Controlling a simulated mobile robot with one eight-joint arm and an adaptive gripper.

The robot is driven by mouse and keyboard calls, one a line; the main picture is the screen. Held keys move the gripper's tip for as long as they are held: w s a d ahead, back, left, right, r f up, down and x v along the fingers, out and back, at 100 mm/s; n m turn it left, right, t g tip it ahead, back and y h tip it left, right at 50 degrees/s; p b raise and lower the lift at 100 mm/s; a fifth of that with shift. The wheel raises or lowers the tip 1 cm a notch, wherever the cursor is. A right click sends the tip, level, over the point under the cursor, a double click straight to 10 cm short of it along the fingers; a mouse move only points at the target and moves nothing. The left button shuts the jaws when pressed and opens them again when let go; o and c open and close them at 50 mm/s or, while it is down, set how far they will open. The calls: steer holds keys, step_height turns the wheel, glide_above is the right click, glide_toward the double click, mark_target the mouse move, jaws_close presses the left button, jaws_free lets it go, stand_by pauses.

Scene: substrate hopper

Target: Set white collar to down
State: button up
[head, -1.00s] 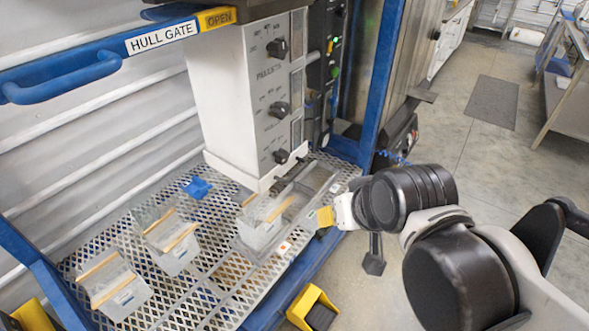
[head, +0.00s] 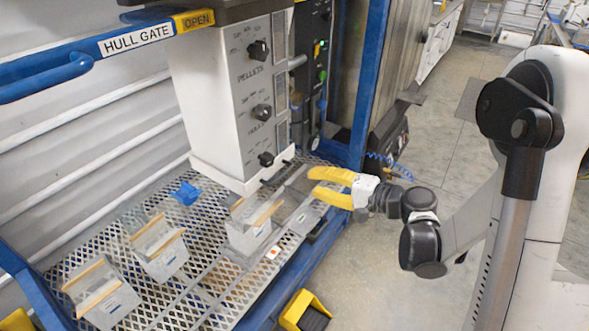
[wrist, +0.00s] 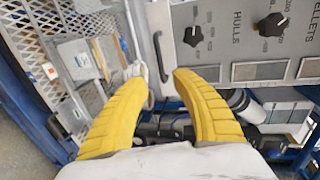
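The white collar (head: 222,176) is the pale band around the bottom of the white hopper box (head: 205,95). A dark bar handle (head: 279,172) shows at its front lower edge. In the wrist view the collar (wrist: 163,32) is a pale strip with a black handle (wrist: 157,55) on it. My gripper (head: 312,182) has two yellow fingers, spread apart and empty, to the right of the collar in the head view. In the wrist view my gripper (wrist: 161,80) has its fingertips on either side of the handle's near end in the picture; I cannot tell whether they touch.
A mesh shelf (head: 205,270) lies below with grey bins (head: 158,245) and a blue piece (head: 187,193). Black knobs (head: 262,112) are on the box front. The blue hull gate bar (head: 85,57) is at left. A yellow-edged item (head: 304,311) sits low in front.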

mark_target(284, 172)
steer(key=b+x, duration=0.3)
steer(key=x, duration=0.7)
steer(key=shift+w+a, duration=0.25)
steer(key=shift+w, duration=0.1)
steer(key=shift+c, duration=0.2)
